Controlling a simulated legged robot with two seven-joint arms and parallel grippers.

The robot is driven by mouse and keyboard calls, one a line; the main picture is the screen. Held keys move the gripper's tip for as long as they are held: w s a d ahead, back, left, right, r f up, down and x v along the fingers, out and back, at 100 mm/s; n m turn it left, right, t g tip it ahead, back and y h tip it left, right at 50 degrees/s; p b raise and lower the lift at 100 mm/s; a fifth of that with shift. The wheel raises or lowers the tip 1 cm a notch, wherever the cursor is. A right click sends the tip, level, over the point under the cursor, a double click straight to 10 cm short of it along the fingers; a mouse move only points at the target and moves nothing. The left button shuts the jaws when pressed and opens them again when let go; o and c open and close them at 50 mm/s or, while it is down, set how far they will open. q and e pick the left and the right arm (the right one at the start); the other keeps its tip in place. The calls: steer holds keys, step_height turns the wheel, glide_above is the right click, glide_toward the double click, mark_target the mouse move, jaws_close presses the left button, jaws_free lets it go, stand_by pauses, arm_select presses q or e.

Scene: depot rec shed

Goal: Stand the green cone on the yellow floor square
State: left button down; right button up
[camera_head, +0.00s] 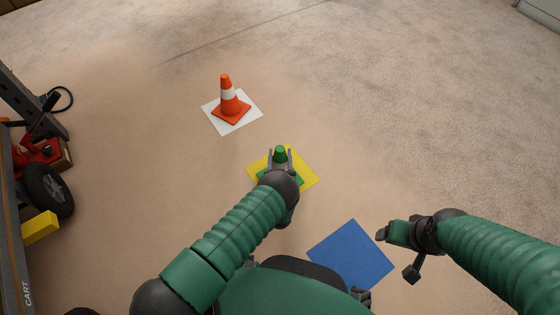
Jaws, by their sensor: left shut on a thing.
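The green cone (280,152) is at the yellow floor square (310,179), upright as far as I can see. Its green base shows over the square, but my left wrist hides much of it. I cannot tell whether the base touches the floor. My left gripper (280,158) is shut on the green cone, one finger on each side of its upper part. My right gripper (380,254) is off to the right, beside the blue square, with nothing visible in it; its fingers look apart.
An orange cone (228,95) with a white band stands on a white square (243,123) farther back. A blue square (350,255) lies empty in front. A cart (27,293) with a black wheel (48,190) and a yellow block (40,228) are at left. Floor at right is clear.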

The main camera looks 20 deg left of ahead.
arm_select(q)
step_height(320, 180, down, 2)
steer(key=shift+f+b, duration=0.1)
steer(key=shift+b, duration=0.65)
steer(key=c, duration=0.6)
jaws_free()
steer(key=shift+f, duration=0.1)
steer(key=p+v, duration=0.7)
steer(key=v, duration=0.5)
